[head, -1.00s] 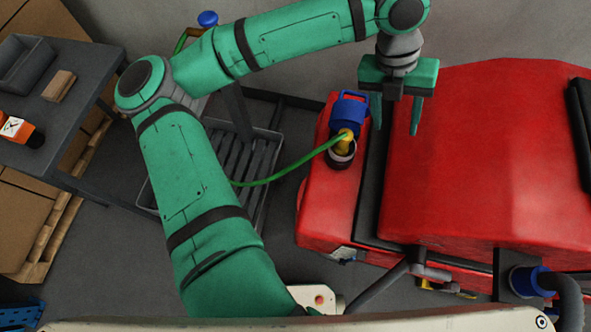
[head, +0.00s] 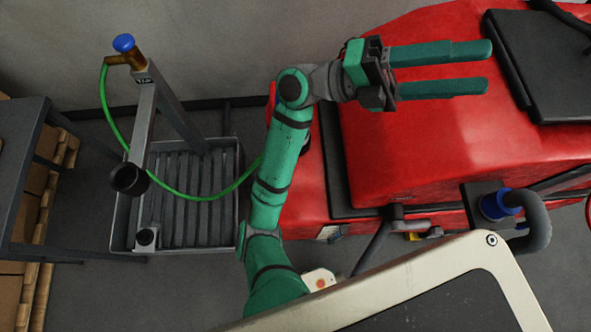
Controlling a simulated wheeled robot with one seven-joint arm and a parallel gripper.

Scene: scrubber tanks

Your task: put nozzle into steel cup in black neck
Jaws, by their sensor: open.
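My gripper (head: 487,68) is open and empty, its two green fingers pointing right above the red machine. The nozzle is hidden behind my arm. Its green hose (head: 205,197) hangs from the brass tap, loops low over the grated tray and passes behind my arm towards the red machine's left end. I cannot make out a steel cup in either.
The red machine (head: 430,150) fills the right, with a black lid (head: 545,60) and a blue-collared grey hose (head: 500,204). A stand (head: 146,120) with a blue-knobbed tap (head: 123,43) rises over the grated tray (head: 228,170). A dark table (head: 25,150) is at left.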

